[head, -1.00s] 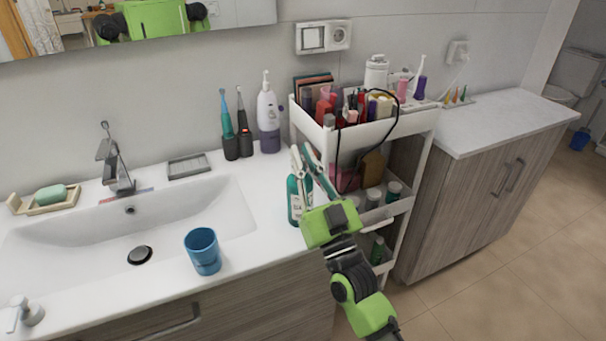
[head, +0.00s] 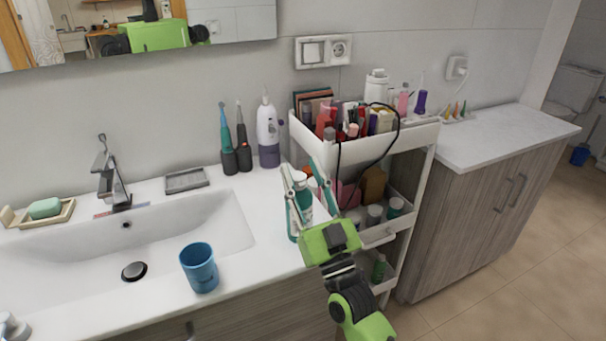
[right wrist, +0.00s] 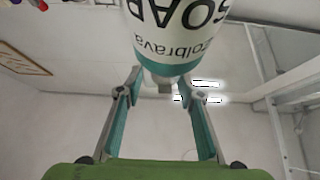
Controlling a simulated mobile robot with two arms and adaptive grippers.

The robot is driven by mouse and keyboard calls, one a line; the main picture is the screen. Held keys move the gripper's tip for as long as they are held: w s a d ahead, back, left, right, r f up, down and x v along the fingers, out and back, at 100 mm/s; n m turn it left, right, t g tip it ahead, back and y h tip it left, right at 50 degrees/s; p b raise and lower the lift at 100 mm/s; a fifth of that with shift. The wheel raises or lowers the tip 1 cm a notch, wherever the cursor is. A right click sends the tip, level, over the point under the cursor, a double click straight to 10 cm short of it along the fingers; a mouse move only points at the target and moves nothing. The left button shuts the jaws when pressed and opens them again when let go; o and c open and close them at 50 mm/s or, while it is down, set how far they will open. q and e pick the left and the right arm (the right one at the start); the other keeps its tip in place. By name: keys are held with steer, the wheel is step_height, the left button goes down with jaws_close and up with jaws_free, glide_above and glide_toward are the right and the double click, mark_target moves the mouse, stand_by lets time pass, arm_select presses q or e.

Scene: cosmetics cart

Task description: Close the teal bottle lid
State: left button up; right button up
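The teal bottle (head: 296,222) stands on the counter to the right of the sink, near its right end, with a white label. In the right wrist view the bottle (right wrist: 175,30) shows upside down with the word SOAP on its label. Its small pale top (right wrist: 160,84) lies between the finger ends there; whether the lid is shut cannot be told. My right gripper (head: 302,172) is open, one finger on each side of the bottle's top. A gap shows between the fingers and no firm grip is visible. My left gripper is not in view.
The white cart (head: 365,152), full of cosmetics, stands close to the right of the bottle. A blue cup (head: 200,268) stands at the sink's front edge. Toothbrushes (head: 236,145) and a white and purple bottle (head: 268,135) stand behind. The counter left of the bottle is clear.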

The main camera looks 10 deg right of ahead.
steer(key=shift+s+r, duration=0.1)
steer(key=shift+r, duration=0.1)
steer(key=shift+s+d+f, duration=0.1)
steer(key=shift+s+f, duration=0.05)
steer(key=shift+s, duration=0.05)
steer(key=v, duration=1.1)
steer(key=shift+s+f, duration=0.2)
steer(key=shift+f, duration=0.05)
